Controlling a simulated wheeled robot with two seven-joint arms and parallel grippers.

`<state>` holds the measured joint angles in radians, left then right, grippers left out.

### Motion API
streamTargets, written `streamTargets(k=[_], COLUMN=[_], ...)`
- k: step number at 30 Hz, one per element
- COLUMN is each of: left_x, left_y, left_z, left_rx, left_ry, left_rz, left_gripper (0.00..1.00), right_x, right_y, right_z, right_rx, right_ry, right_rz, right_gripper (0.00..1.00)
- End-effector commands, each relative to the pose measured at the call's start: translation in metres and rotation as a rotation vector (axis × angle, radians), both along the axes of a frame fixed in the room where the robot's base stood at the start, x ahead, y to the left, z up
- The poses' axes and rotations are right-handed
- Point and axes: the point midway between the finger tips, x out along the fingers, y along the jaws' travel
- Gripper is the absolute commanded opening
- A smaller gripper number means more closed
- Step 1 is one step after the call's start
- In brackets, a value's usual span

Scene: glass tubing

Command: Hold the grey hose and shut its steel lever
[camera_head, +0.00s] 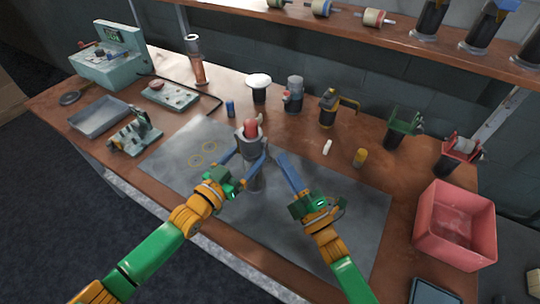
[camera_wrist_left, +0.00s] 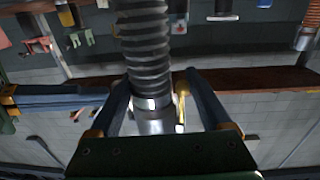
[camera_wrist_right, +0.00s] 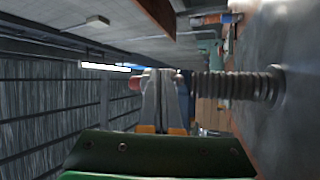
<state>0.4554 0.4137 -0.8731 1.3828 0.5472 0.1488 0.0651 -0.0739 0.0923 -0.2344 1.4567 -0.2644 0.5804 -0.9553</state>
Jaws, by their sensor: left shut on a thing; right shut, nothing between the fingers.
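The grey hose (camera_head: 256,184) stands upright on the mat, topped by a steel fitting with a red end (camera_head: 250,129). My left gripper (camera_head: 250,156) is shut around its upper part. The left wrist view shows the ribbed hose (camera_wrist_left: 146,50) and a bright collar (camera_wrist_left: 152,103) between my left fingers (camera_wrist_left: 153,112). My right gripper (camera_head: 280,156) is shut and empty, its tips just right of the fitting. In the right wrist view the ribbed hose (camera_wrist_right: 235,86) lies beyond my right fingers (camera_wrist_right: 162,76). I cannot make out the steel lever; fingers cover much of the fitting.
A grey mat (camera_head: 345,215) lies under the hose. Behind it stand several fittings, including a brass-handled one (camera_head: 328,106). A white piece (camera_head: 327,147) and a yellow piece (camera_head: 360,157) lie to the right. A pink bin (camera_head: 426,232) is at the right, a grey tray (camera_head: 98,117) at the left.

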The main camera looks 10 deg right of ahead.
Motion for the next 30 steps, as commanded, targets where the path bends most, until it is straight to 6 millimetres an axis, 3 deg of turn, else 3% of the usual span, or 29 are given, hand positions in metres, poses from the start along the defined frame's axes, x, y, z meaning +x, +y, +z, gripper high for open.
streamTargets(k=[30], left_x=[-0.0001], left_y=[-0.0001], left_z=[-0.0001], left_rx=[0.000], left_ry=[0.000], left_rz=[0.000], left_gripper=[0.00], right_x=[0.0038], right_y=[0.0065], right_z=[-0.0003], right_rx=[0.001], right_ry=[0.000], right_rz=[0.000], right_gripper=[0.00])
